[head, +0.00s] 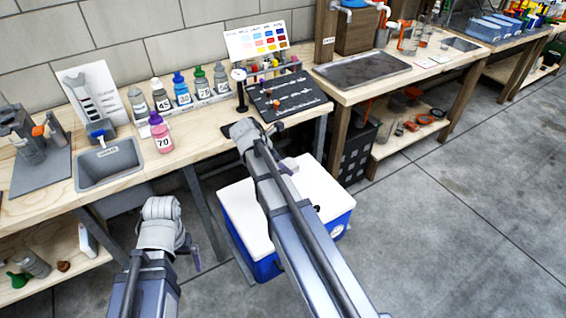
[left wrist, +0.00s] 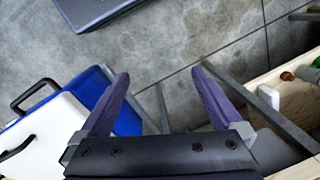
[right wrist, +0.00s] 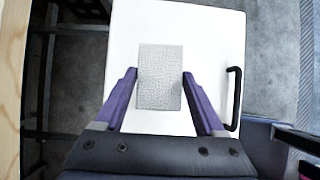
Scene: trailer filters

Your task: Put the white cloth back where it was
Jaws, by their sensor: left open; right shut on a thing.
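The white cloth (right wrist: 160,95) shows in the right wrist view as a small, pale, textured rectangle. My right gripper (right wrist: 160,74) is shut on it, one purple finger at each side. Behind it in that view is the white lid (right wrist: 210,60) of a cooler. In the head view, the right arm hides most of the cloth. My left gripper (left wrist: 163,90) is open and empty, pointing down over the floor beside the bench and cooler.
A blue cooler (head: 343,222) with a white lid stands on the floor by the bench. The near bench (head: 195,150) holds a grey basin (head: 108,165), a pink bottle (head: 160,133), several dropper bottles and a black board (head: 288,97). The floor to the right is clear.

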